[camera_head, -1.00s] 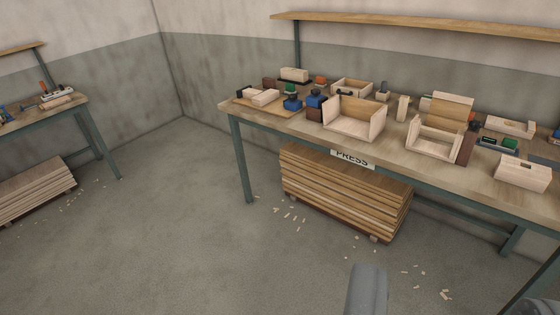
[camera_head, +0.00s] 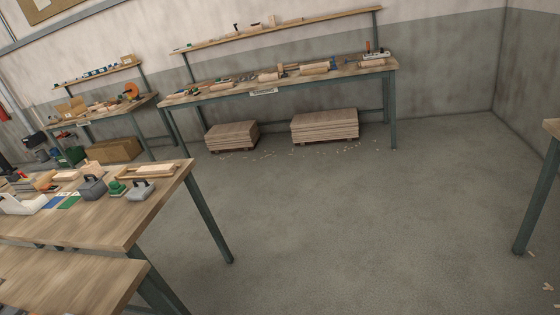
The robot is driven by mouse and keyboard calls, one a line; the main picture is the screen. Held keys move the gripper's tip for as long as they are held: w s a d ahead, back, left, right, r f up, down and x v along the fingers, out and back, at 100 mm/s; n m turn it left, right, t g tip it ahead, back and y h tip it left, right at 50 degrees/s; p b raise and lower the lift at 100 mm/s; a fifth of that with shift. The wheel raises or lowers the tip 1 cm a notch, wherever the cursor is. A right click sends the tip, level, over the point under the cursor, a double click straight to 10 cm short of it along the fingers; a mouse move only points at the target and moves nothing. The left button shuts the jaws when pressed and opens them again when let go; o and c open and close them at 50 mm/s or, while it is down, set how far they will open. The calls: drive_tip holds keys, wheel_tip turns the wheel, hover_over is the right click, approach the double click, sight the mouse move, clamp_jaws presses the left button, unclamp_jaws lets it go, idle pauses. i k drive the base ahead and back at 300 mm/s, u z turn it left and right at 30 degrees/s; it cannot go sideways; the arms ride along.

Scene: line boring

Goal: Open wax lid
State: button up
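I cannot pick out a wax container or its lid for certain. On the near left bench (camera_head: 120,226) stand a dark grey block with a handle (camera_head: 92,188), a small green knobbed thing (camera_head: 116,187) and a lighter grey thing with a handle (camera_head: 140,190). They are too small to tell whether any is the wax or has a lid. My gripper is not in view.
A long bench (camera_head: 345,70) with wooden parts stands along the back wall, stacked boards (camera_head: 325,126) beneath it. Another bench (camera_head: 100,112) stands at the far left. A bench edge (camera_head: 552,127) shows at right. The middle floor (camera_head: 340,220) is clear.

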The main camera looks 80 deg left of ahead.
sight(139, 189)
drive_tip(key=u, duration=2.55)
drive_tip(key=i, duration=2.25)
drive_tip(key=u, duration=0.35)
